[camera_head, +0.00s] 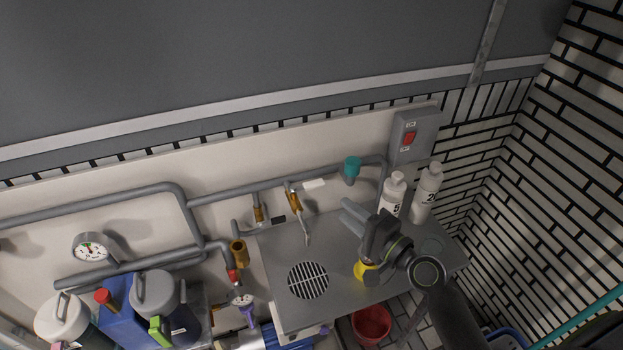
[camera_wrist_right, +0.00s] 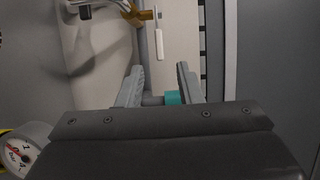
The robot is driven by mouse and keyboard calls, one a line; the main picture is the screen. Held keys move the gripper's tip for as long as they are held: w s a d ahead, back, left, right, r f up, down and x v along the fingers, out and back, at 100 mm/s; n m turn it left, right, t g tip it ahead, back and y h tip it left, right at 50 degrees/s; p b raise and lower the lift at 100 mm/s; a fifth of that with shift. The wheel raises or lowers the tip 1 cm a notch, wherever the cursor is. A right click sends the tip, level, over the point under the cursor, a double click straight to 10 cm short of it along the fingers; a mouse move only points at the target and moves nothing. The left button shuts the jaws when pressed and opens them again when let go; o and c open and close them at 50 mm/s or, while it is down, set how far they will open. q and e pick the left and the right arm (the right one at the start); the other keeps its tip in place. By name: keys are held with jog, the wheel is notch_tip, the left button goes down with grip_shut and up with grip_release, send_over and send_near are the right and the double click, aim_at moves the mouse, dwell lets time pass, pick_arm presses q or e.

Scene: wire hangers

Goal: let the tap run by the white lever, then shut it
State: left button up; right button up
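The tap is a small brass fitting (camera_head: 293,202) with a spout on the wall pipe above the metal counter. Its white lever (camera_head: 314,184) sticks out to the right of it. In the right wrist view the brass tap (camera_wrist_right: 137,14) is at the top, with the white lever (camera_wrist_right: 158,42) beside it, beyond the fingers. My right gripper (camera_head: 349,212) is open and empty, right of and below the lever, apart from it. In its wrist view the two fingers (camera_wrist_right: 160,82) stand apart with nothing between them. My left gripper is not in view.
A round grille (camera_head: 308,280) lies in the counter (camera_head: 283,310). A teal-capped pipe (camera_head: 352,167), two white bottles (camera_head: 427,192) and a red-switch box (camera_head: 413,135) are near the right gripper. A yellow-rimmed dial (camera_wrist_right: 18,150) is close below it. A red bucket (camera_head: 371,325) stands lower.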

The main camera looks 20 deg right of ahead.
aim_at(316, 188)
jog(key=p+x, duration=0.2)
jog(key=x, duration=1)
jog(key=shift+w, duration=0.2)
grip_shut()
